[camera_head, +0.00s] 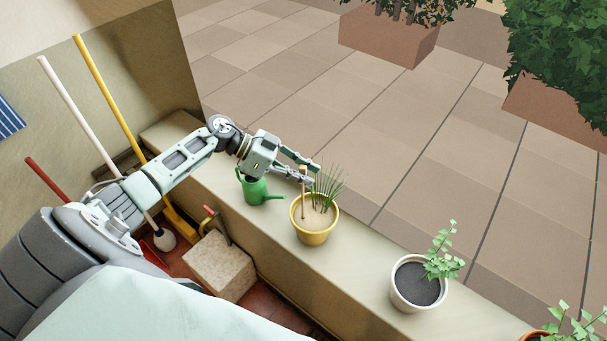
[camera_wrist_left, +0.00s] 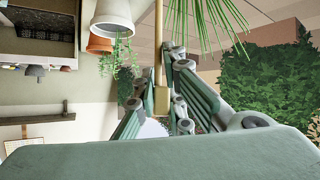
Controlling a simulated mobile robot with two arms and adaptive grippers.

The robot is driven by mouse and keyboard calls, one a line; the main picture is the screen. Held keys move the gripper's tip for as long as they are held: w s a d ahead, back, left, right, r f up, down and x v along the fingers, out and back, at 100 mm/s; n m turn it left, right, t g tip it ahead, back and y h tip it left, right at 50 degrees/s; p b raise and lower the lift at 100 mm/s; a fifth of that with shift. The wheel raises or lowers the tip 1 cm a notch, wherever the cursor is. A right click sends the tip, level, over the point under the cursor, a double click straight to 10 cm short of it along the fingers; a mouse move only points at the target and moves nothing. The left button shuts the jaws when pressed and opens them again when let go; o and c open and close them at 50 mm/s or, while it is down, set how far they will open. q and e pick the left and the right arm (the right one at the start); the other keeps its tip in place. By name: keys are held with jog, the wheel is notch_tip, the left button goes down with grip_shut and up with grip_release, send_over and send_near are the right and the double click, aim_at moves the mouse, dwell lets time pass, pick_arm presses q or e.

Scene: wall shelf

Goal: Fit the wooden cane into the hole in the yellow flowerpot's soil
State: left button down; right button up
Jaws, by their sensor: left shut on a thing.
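The yellow flowerpot (camera_head: 316,238) stands on the ledge, with pale soil (camera_head: 313,221) and a tuft of green grassy leaves (camera_head: 328,186). My left gripper (camera_head: 307,175) is above the pot, shut on the wooden cane (camera_head: 303,200). The cane is about upright, its lower end at the soil on the left side of the leaves. I cannot tell if that end is in the hole, which I cannot make out. In the left wrist view the cane (camera_wrist_left: 158,45) runs up from between the fingers (camera_wrist_left: 160,98), beside the leaves (camera_wrist_left: 205,20). My right gripper is not in view.
A green watering can (camera_head: 257,190) stands just left of the pot on the ledge. A white pot with a plant (camera_head: 418,285) stands further right, with bare ledge (camera_head: 362,256) between. A stone block (camera_head: 219,264) and broom handles (camera_head: 107,95) are at the left.

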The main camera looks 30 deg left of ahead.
pick_arm(q)
notch_tip(320, 180, down, 6)
jog(key=b, duration=0.2)
jog(key=shift+f, duration=0.15)
dwell(4.7)
jog(key=c, duration=1.7)
grip_release()
jog(key=shift+c, duration=0.2)
jog(key=shift+a, duration=0.1)
jog(key=v, duration=1.2)
